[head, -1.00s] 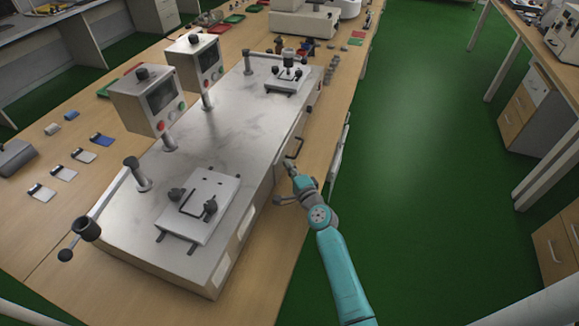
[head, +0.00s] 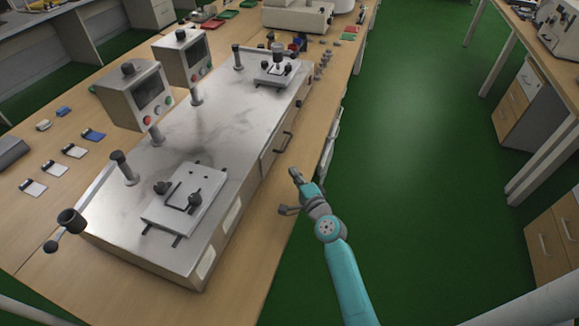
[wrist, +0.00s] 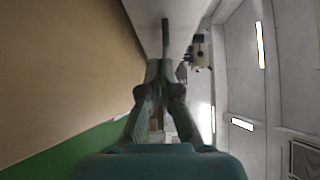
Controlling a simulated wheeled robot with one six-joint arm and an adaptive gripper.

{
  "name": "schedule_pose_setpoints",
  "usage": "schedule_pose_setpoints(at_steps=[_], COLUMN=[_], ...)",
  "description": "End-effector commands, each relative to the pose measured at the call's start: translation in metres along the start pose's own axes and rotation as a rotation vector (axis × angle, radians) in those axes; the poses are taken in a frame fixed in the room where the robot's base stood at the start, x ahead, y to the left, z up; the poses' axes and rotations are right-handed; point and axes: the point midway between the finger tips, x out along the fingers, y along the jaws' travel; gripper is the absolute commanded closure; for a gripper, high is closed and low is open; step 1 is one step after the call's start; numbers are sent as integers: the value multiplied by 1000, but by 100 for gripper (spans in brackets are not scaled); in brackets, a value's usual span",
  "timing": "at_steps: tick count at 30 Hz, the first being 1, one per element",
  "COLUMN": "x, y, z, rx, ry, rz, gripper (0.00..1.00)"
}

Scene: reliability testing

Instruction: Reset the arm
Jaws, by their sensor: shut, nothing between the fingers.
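My teal arm (head: 345,275) reaches up from the bottom of the head view, along the right edge of the workbench. My gripper (head: 296,174) is at its end, beside the front of the grey test machine (head: 205,135) and apart from the drawer handle (head: 283,142). In the wrist view the fingers of my gripper (wrist: 160,68) come together at the tips, with nothing held. Part of the machine's pale side shows around them.
Several small sample pieces (head: 74,151) lie on the wooden bench (head: 265,235) to the left. The green floor (head: 420,150) on the right is open. Drawer cabinets (head: 555,235) stand at the far right.

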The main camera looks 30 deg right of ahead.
Motion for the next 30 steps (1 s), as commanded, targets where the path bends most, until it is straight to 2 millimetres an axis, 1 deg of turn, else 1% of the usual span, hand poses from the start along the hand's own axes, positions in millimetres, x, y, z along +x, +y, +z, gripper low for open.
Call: schedule_pose_setpoints(at_steps=[1,3,6,9,13,20,22,23,26,29,30], x=[-10,-21,-34,-44,-50,-53,-59,-64,-89,-123,-138], y=[1,1,0,0,0,1,5,8,21,35,40], z=[-1,-1,-1,-1,-1,0,3,5,16,30,34], rx=[1,0,1,-1,0,-3,-19,-30,-95,-191,-232], ry=[1,1,1,1,1,1,1,2,5,6,6], rz=[2,1,1,1,0,2,10,16,46,83,98], gripper=[100,100,100,100,100,100,100,100,100,100,100])
